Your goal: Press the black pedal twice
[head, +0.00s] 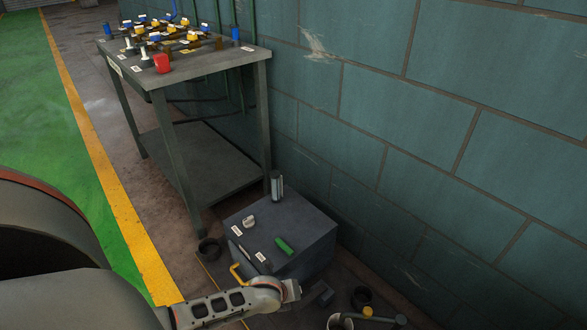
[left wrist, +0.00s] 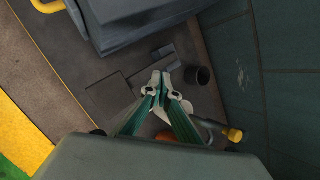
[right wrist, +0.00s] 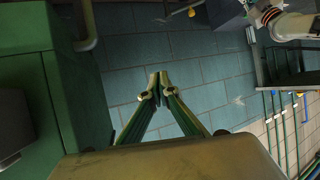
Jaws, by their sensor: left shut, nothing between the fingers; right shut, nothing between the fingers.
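In the left wrist view, a dark flat square plate (left wrist: 105,97) lies on the floor beside a small dark block (left wrist: 163,53). I cannot tell for sure which of these is the black pedal. A dark block (head: 322,292) also shows in the head view, just right of the end of my left arm. My left gripper (left wrist: 161,76) is shut and empty, pointing down over the floor, apart from the plate in the picture. Its fingertips are not clear in the head view. My right gripper (right wrist: 160,78) is shut and empty, facing the teal wall.
A grey box (head: 305,237) with a yellow handle and small items stands by the wall. A dark cup (left wrist: 198,76) and a yellow-capped pipe (left wrist: 233,135) are close to my left gripper. A metal table (head: 205,75) holds colored knobs. A green cabinet (right wrist: 75,100) is beside my right gripper.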

